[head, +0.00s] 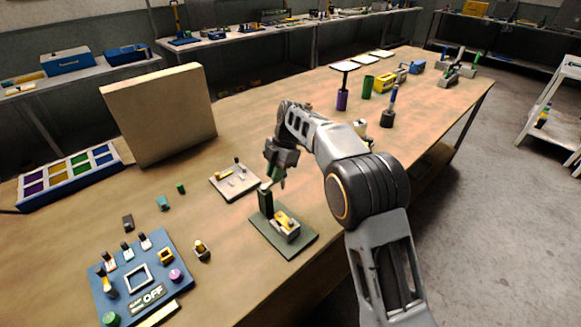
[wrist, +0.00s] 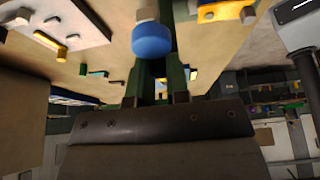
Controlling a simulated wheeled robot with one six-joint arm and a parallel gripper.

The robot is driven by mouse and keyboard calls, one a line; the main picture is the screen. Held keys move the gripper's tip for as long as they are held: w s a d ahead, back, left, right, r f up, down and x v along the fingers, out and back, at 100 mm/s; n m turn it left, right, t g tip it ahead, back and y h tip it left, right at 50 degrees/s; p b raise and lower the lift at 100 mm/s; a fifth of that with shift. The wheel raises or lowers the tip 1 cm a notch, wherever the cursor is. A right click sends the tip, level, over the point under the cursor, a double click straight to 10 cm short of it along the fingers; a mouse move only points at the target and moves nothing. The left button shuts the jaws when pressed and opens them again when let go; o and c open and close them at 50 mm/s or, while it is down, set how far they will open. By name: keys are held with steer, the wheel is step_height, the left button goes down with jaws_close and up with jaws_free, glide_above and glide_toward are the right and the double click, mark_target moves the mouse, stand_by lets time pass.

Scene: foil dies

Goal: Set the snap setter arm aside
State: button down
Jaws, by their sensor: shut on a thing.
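The snap setter stands near the front edge of the bench in the head view. It has a dark green base plate (head: 262,238), an upright green post and a yellow-and-grey block (head: 286,224). My gripper (head: 274,181) is just above the post, pointing down. It is shut on what looks like the setter arm, which is mostly hidden by the fingers in the head view. In the wrist view a blue round knob (wrist: 152,39) shows at the fingertips (wrist: 160,55). I cannot tell whether the arm is clear of the post.
A white plate with small parts (head: 234,182) lies left of the setter. A blue panel marked OFF (head: 140,275) is at front left. A tan board (head: 158,112) stands behind, near a compartment tray (head: 70,178). Bare bench lies between the tan board and the white plate.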

stand_by(0.6)
steer(key=c, duration=1.1)
jaws_free()
steer(key=shift+w+r, duration=0.1)
steer(key=p+v, duration=0.3)
steer(key=v, duration=1)
steer(key=shift+r, duration=0.25)
steer(key=shift+w, duration=0.15)
